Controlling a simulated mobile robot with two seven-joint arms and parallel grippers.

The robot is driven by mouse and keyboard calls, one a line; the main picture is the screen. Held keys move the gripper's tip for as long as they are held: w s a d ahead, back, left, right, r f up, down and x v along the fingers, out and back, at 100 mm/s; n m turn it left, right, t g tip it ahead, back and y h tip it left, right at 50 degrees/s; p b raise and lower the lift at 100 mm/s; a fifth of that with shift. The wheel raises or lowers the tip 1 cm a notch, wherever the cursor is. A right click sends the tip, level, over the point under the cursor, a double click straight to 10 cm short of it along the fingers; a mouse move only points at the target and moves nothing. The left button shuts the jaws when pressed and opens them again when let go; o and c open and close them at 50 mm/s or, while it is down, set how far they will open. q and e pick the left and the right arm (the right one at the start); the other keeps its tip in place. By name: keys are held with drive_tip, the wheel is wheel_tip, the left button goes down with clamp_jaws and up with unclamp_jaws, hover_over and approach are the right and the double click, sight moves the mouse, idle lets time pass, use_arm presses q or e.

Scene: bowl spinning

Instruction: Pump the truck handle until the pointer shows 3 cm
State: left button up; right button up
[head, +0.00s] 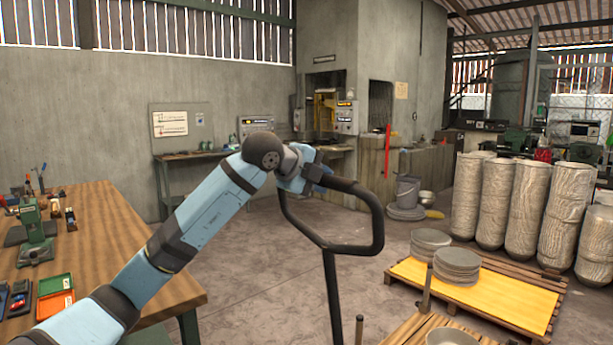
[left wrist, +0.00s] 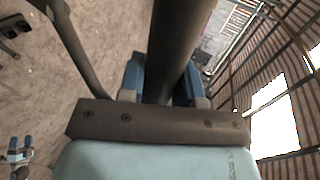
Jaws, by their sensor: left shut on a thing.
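The truck handle (head: 379,225) is a black looped bar on an upright shaft, standing in the middle of the head view. My left gripper (head: 304,172) is shut on the upper left part of the loop. In the left wrist view the dark handle bar (left wrist: 178,50) runs between the fingers of my left gripper (left wrist: 165,85). The pointer and its scale do not show in either view. The truck's body is below the frame.
A wooden workbench (head: 110,225) with tools and small trays stands at the left. At the right, a pallet (head: 500,300) bears stacked grey plates (head: 456,264), with tall wrapped stacks (head: 497,200) behind. Open floor lies behind the handle.

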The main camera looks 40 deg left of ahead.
use_arm(q)
drive_tip(key=shift+w+r, duration=0.1)
drive_tip(key=shift+w, duration=0.1)
drive_tip(key=w+p, duration=0.1)
drive_tip(key=w, duration=0.2)
drive_tip(key=w+d+p, duration=0.1)
drive_tip(key=w+p, duration=0.1)
drive_tip(key=w, duration=0.2)
drive_tip(key=w+d+r+p, duration=0.1)
drive_tip(key=w+p, duration=0.1)
drive_tip(key=w, duration=0.1)
drive_tip(key=shift+w+d+r, duration=0.1)
drive_tip(key=shift+w, duration=0.65)
drive_tip(key=o, duration=1.6)
drive_tip(key=shift+s, duration=0.1)
drive_tip(key=b+v, duration=0.1)
drive_tip(key=v, duration=0.9)
